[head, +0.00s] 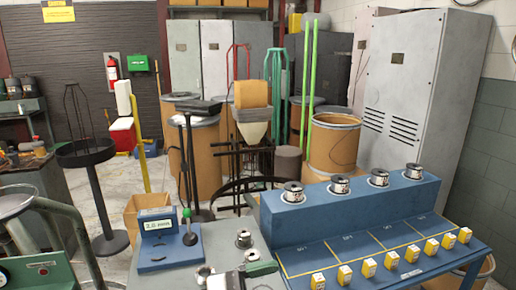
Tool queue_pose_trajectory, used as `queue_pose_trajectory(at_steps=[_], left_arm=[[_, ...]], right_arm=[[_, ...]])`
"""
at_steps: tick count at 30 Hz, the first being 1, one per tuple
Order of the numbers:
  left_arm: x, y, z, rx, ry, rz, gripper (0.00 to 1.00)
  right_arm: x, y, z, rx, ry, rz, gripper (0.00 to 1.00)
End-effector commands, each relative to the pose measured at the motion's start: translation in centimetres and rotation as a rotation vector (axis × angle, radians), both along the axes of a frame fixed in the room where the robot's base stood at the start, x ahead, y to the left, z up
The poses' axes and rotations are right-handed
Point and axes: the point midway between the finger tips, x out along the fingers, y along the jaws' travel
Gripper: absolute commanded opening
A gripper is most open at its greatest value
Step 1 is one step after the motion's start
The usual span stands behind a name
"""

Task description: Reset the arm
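A small blue device (170,245) with a white label plate stands at the back of a grey-green table (222,242). An upright dark lever (188,226) with a green ball knob rises from its right part. I cannot tell for sure whether this lever is the arm the task names. Metal fittings (244,239) stand on the table to its right. A grey and green mechanism (250,272) is at the bottom edge, partly cut off. Neither of my grippers shows in the head view.
A blue bench (350,235) at right carries several wire spools (340,184) and a row of small yellow boxes (345,275). A green machine with grey tubing (45,270) is at lower left. A black stand (85,153), drums (333,145) and grey cabinets (418,85) stand behind.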

Motion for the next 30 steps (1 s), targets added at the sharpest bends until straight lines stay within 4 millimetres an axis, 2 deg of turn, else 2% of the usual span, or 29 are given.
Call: queue_pose_trajectory(at_steps=[2, 4, 6, 8, 11, 13, 15, 19, 20, 24, 30], left_arm=[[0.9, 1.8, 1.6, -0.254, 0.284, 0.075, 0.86], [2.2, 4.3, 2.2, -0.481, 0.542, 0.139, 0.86], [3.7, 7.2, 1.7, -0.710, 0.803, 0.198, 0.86], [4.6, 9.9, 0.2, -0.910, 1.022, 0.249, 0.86], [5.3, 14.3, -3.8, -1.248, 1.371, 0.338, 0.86], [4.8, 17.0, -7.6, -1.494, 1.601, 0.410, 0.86], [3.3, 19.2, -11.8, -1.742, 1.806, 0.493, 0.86], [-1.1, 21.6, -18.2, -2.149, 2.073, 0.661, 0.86], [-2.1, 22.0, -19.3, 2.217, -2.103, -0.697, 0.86], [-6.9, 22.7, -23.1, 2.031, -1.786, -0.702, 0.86], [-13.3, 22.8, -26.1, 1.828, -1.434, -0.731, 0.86]], right_arm=[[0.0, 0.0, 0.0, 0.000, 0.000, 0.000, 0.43], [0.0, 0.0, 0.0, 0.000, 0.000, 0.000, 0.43], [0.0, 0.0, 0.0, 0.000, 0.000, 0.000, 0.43], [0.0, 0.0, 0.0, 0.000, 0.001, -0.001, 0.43], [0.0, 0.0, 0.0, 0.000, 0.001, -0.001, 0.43], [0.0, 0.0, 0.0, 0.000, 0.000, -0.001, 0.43], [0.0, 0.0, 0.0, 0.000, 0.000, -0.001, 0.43], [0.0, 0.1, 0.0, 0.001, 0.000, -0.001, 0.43], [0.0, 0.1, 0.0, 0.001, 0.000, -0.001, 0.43], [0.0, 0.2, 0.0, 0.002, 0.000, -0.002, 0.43], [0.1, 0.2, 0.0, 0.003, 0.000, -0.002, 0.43]])
